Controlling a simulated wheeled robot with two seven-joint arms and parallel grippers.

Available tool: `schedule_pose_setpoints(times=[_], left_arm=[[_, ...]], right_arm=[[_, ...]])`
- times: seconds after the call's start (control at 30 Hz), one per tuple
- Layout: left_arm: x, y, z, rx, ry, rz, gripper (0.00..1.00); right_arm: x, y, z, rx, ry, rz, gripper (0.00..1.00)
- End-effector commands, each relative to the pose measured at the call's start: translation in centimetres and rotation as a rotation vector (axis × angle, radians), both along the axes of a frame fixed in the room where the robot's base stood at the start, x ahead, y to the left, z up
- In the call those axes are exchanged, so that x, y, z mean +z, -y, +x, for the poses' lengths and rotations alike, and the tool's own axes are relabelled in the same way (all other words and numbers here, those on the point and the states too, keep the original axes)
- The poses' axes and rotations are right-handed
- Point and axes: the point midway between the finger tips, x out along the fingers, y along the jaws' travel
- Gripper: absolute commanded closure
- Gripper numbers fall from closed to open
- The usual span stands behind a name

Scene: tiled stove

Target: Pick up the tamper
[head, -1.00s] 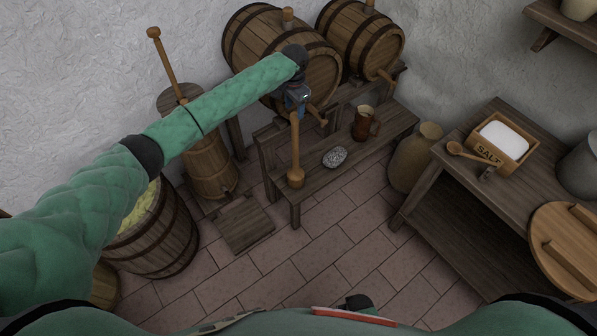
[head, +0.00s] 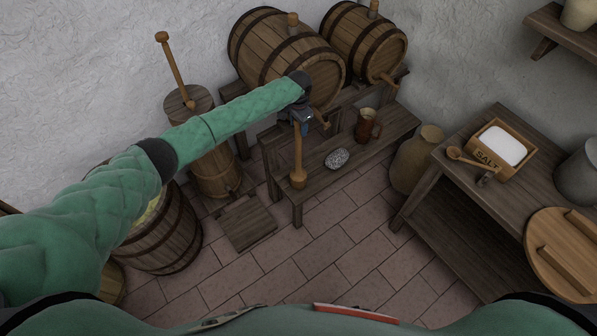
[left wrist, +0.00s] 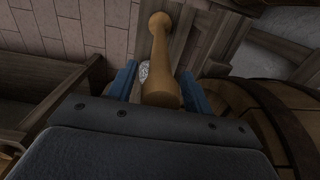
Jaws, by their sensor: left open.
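The tamper (head: 298,158) is a light wooden tool with a slim shaft and a wider foot. It stands upright on the low bench (head: 335,172). My left gripper (head: 300,124) is at its upper end, coming from above. In the left wrist view the tamper (left wrist: 160,85) lies between the two blue fingers of the left gripper (left wrist: 157,88), which are open on either side of it. I cannot tell whether either finger touches it. My right gripper is not in view.
Barrels (head: 280,55) with wooden taps lie behind. A churn (head: 215,170) stands left, a jug (head: 415,160) right. The tiled floor in front is clear.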

Motion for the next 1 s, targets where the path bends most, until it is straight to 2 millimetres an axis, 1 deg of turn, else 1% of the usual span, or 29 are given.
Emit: schedule_pose_setpoints(times=[0.13,0.37,0.5,0.57,0.6,0.63,1.0], left_arm=[[-0.61,-0.04,0.0,0.001,0.0,0.0,0.49],[-0.72,-0.05,0.0,0.001,0.0,0.0,0.49],[-0.7,-0.06,0.0,0.001,0.0,0.0,0.77],[-0.7,-0.06,-0.01,0.001,0.0,0.0,0.89],[-0.7,-0.06,0.0,0.001,0.0,0.0,0.97],[-0.7,-0.06,0.0,0.001,0.0,0.0,1.0],[-0.26,0.0,0.1,0.0,0.003,-0.002,1.0]], right_arm=[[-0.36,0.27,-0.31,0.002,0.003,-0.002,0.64],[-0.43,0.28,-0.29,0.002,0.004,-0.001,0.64],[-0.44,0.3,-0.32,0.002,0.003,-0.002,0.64],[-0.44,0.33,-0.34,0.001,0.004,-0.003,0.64],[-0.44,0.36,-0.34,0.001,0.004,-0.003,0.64],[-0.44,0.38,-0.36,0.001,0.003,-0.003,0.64],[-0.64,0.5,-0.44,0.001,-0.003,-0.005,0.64]])
